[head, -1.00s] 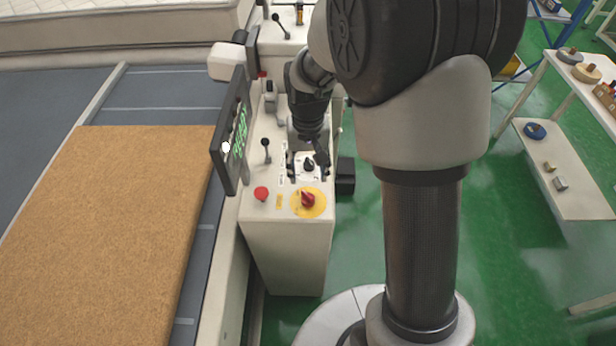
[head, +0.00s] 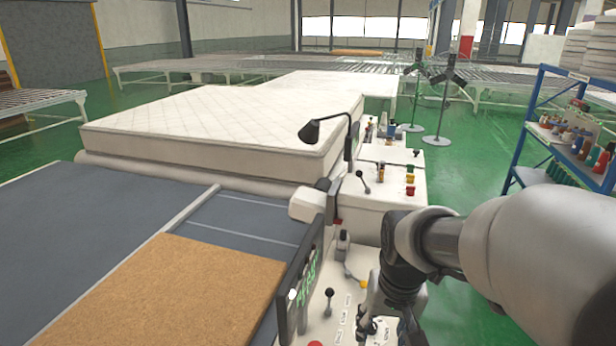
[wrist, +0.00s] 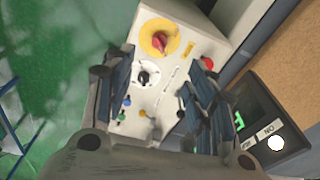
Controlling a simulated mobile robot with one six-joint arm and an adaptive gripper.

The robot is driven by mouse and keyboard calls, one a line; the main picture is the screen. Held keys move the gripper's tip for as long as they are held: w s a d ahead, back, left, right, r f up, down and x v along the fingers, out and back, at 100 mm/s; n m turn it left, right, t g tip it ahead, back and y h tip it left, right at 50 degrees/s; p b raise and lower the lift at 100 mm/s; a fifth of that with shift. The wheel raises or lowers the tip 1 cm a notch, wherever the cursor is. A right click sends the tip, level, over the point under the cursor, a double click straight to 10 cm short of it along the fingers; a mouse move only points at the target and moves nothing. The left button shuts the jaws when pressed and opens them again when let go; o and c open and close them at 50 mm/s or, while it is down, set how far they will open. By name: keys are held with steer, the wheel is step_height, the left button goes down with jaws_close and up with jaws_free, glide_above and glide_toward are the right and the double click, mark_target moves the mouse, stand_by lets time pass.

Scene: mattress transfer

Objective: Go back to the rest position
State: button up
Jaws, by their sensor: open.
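My gripper (head: 388,328) hangs over the white control panel, reaching in from the right in the head view. In the wrist view my gripper (wrist: 167,62) is open, its two fingers apart with nothing between them. The panel (wrist: 180,88) lies below, with a black knob (wrist: 145,77) and a red knob on a yellow disc (wrist: 159,42). A red button (wrist: 208,63) sits by the right finger. In the head view, the lower panel is cut off by the picture's bottom edge and partly hidden by my gripper.
A display screen (head: 304,285) stands left of my gripper. A brown board (head: 170,290) lies on the grey conveyor (head: 95,215). A white mattress (head: 220,120) lies behind. A blue shelf rack (head: 535,120) stands at the right. Green floor (head: 465,170) is open between panel and rack.

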steer(key=s+r+t, duration=0.1)
steer(key=s+r, duration=0.1)
steer(key=s, duration=0.6)
steer(key=s+r+n+t+b, duration=0.1)
steer(key=s+r+t, duration=0.1)
steer(key=s, duration=0.6)
steer(key=shift+r+n, duration=0.3)
steer(key=shift+r, duration=0.55)
stand_by(0.4)
